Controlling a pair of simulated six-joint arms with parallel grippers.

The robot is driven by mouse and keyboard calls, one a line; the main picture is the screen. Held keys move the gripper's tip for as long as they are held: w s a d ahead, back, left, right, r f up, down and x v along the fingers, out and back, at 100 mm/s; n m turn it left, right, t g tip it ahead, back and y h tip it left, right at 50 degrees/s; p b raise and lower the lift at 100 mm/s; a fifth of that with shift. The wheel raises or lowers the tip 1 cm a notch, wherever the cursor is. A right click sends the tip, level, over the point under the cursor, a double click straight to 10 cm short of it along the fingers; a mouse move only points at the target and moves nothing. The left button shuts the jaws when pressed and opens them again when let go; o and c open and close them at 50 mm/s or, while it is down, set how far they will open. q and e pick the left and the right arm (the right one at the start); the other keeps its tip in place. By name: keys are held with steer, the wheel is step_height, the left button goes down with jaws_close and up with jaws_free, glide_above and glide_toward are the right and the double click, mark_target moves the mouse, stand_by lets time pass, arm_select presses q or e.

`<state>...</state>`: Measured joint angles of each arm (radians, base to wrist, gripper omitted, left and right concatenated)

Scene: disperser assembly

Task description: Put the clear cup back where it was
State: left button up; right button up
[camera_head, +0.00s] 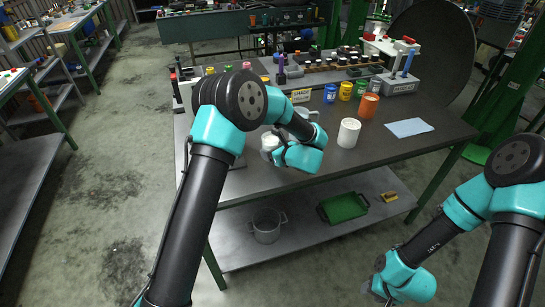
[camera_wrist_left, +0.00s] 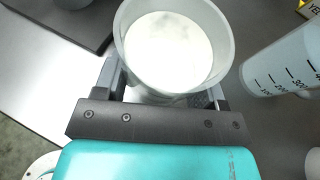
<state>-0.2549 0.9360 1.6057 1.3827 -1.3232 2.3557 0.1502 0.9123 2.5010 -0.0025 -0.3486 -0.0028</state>
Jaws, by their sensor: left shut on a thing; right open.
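The clear cup (camera_wrist_left: 140,85) is translucent and upright in the left wrist view, with white material inside. My left gripper (camera_wrist_left: 165,98) is shut around the cup's lower side. In the head view the cup (camera_head: 269,142) is partly hidden by my left gripper (camera_head: 273,152), over the left front part of the table. I cannot tell whether the cup's base touches the table. My right gripper (camera_head: 378,290) is open and empty, low at the right, away from the table.
A graduated translucent container (camera_wrist_left: 285,65) stands right of the cup. On the table (camera_head: 330,168) are a white cup (camera_head: 348,133), an orange cup (camera_head: 368,105), a blue cloth (camera_head: 410,127) and several small coloured jars (camera_head: 345,91). A rack (camera_head: 330,67) stands behind. The front edge is clear.

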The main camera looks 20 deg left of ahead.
arm_select(q)
steer(key=shift+w+a+f, duration=0.1)
steer(key=shift+w+f, duration=0.1)
steer(key=shift+f, duration=1.55)
steer(key=shift+f, duration=0.2)
steer(key=o, duration=1.1)
steer(key=shift+r, duration=0.15)
steer(key=shift+s+r, duration=0.1)
steer(key=v, duration=1.2)
